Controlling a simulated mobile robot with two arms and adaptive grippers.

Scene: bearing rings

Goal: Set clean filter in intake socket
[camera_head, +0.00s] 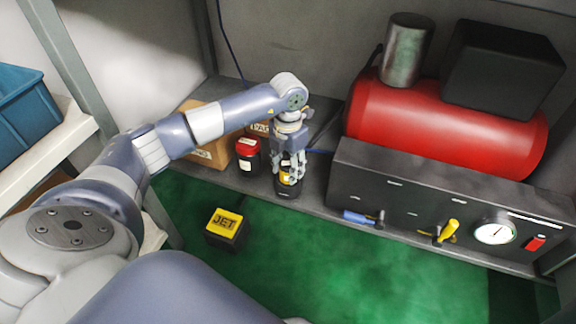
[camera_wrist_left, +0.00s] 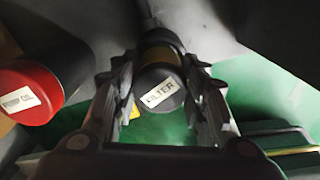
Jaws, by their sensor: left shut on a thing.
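The filter is a dark canister (camera_head: 289,178) with a yellow band, upright at the front of the grey shelf. Its black round top with a white FILTER label (camera_wrist_left: 161,92) shows in the left wrist view. My left gripper (camera_head: 290,168) comes down over it from above, its fingers shut on the sides of the filter; the gripper also shows in the left wrist view (camera_wrist_left: 164,95). The intake socket cannot be made out; I cannot tell whether the filter's base is in it or rests on the shelf. My right gripper is not in view.
A red-capped oil container (camera_head: 248,155), also in the left wrist view (camera_wrist_left: 30,90), stands close left. Behind it is a cardboard box (camera_head: 213,155). A black panel with gauge (camera_head: 494,233) and red compressor tank (camera_head: 420,130) stand right. A JET box (camera_head: 226,224) lies on the green floor.

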